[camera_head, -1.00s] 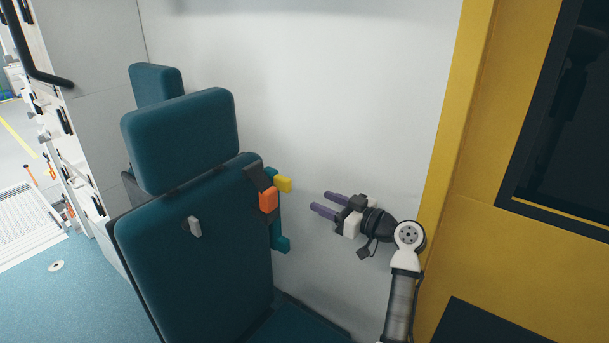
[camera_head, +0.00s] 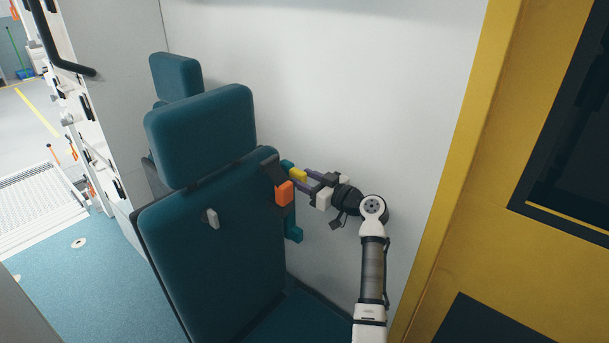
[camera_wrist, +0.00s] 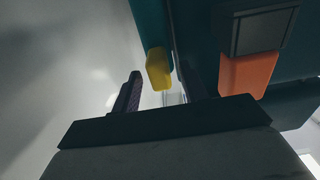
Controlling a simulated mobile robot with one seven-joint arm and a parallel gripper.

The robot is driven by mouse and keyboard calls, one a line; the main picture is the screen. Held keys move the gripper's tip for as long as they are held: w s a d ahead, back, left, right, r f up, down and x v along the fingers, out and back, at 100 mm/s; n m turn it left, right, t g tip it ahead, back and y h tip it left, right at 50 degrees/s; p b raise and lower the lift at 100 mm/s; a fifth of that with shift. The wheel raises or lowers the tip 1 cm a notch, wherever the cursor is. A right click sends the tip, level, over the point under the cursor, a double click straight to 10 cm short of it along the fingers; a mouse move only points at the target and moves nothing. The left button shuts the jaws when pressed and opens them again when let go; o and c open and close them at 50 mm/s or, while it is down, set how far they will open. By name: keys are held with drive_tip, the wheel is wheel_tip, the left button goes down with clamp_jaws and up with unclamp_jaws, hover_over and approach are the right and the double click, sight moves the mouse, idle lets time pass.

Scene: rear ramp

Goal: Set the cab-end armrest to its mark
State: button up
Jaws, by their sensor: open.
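The teal armrest (camera_head: 294,234) stands folded up along the right side of the nearer teal seat (camera_head: 215,250). A yellow tab (camera_head: 298,175) sticks out near its top. My gripper (camera_head: 306,180) is at the yellow tab with its purple fingers open. In the wrist view the yellow tab (camera_wrist: 158,70) lies between the two finger lines, ahead of the palm, with the teal armrest (camera_wrist: 150,20) behind it. I cannot tell whether a finger touches it. No mark for the armrest can be made out.
An orange block (camera_head: 285,193) on a dark strap is close to the left of my fingers; it also shows in the wrist view (camera_wrist: 247,75). A white wall (camera_head: 380,90) stands behind, and a yellow panel (camera_head: 470,210) at the right. A second seat (camera_head: 176,77) is behind.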

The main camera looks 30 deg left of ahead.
drive_tip(key=shift+a, duration=0.3)
clamp_jaws()
drive_tip(key=shift+f, duration=0.1)
drive_tip(key=shift+d+f+b, duration=0.1)
drive_tip(key=shift+b, duration=0.3)
